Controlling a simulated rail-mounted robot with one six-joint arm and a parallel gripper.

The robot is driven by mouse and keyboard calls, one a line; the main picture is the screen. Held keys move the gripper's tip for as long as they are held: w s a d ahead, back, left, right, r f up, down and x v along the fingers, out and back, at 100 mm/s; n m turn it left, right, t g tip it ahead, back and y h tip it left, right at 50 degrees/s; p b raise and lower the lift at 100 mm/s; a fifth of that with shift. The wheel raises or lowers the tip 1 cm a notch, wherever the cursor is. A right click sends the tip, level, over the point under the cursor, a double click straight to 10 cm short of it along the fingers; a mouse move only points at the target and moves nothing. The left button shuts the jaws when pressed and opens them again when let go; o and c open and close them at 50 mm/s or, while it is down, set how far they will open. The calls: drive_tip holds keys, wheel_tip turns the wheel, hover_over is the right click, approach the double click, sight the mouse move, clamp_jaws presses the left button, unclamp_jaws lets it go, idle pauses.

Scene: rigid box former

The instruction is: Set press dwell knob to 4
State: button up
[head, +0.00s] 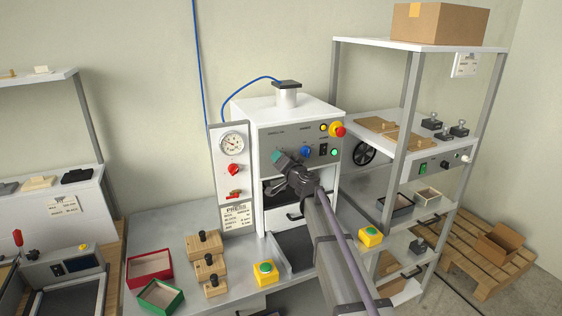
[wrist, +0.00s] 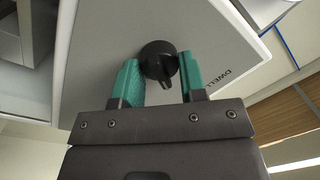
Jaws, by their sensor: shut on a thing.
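The press (head: 290,112) is a white box with a grey front panel, standing on the grey bench. My gripper (head: 279,158) is at the left part of that panel, and its green fingertips hide the knob there in the head view. In the wrist view the black dwell knob (wrist: 157,56) sits between the two green fingers of my gripper (wrist: 161,67), which is shut on it. Part of the word DWELL shows on the panel beside it. The knob's ridge points down in the wrist picture, toward the gripper body. I cannot read any scale numbers.
A blue knob (head: 306,151) and a red emergency button (head: 339,131) are on the panel right of my gripper. A gauge panel (head: 230,185) stands at the press's left. Wooden blocks (head: 206,262) and yellow-and-green buttons (head: 265,270) are on the bench below.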

drive_tip(key=shift+m, duration=0.6)
drive_tip(key=o, duration=0.9)
drive_tip(key=v, duration=1)
drive_tip(key=shift+s+d+f+b, duration=0.1)
drive_tip(key=shift+s+d+b, duration=0.05)
drive_tip(key=shift+s+b, duration=0.2)
